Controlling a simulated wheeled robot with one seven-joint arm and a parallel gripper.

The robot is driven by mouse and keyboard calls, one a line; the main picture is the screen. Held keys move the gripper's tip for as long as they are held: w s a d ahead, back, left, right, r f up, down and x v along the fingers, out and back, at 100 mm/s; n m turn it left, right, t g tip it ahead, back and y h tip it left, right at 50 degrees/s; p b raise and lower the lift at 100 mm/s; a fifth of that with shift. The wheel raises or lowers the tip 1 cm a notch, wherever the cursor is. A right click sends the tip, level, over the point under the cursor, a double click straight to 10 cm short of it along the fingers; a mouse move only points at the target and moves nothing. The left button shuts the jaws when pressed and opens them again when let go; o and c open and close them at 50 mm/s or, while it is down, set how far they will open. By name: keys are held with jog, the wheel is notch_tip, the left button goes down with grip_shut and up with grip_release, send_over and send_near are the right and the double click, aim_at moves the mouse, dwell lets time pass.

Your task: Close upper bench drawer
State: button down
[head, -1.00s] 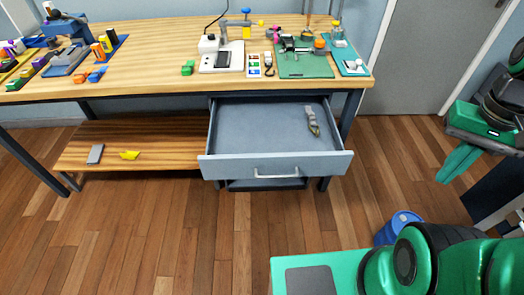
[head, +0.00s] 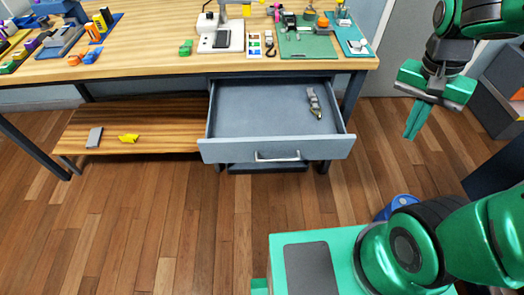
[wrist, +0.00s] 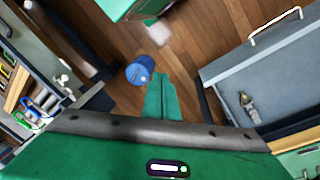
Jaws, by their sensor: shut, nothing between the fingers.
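The upper bench drawer (head: 225,151) is pulled out under the right part of the workbench, with a bar handle (head: 278,156) on its grey front. A small grey tool (head: 314,102) lies inside it. The drawer also shows at the right of the wrist view (wrist: 232,65), with its handle (wrist: 275,25) at the top. My gripper (head: 413,134) is shut and empty, to the right of the drawer and apart from it, pointing down. Its green fingers also show in the wrist view (wrist: 161,85).
The wooden bench top (head: 150,60) holds several tools and mats. A lower shelf (head: 160,135) at left carries a grey block and a yellow piece. A blue barrel (head: 395,207) stands on the floor at right. The floor before the drawer is clear.

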aim_at(262, 99)
jog(key=w+a+f+m+t+h, duration=0.1)
jog(key=w+a+f+m+h, duration=0.15)
jog(key=w+a, duration=0.4)
jog(key=w+a+f+m+t+h, duration=0.15)
jog(key=w+a+f, duration=0.25)
jog(key=a, duration=0.5)
jog(key=s+a+f+m+t, duration=0.15)
jog(key=a+f, duration=0.25)
jog(key=a, duration=0.7)
jog(key=s+a+f+m+t, duration=0.15)
jog(key=a+f, duration=0.35)
jog(key=a, duration=0.6)
jog(key=shift+m+t+y, duration=0.3)
jog(key=shift+t, duration=0.05)
jog(key=x, duration=0.9)
jog(key=shift+w+d+f, duration=0.15)
jog(key=shift+w+d, duration=0.2)
jog(key=w, duration=1.7)
jog(key=w+d, duration=0.1)
jog(key=w, duration=0.8)
jog(key=shift+w, duration=0.15)
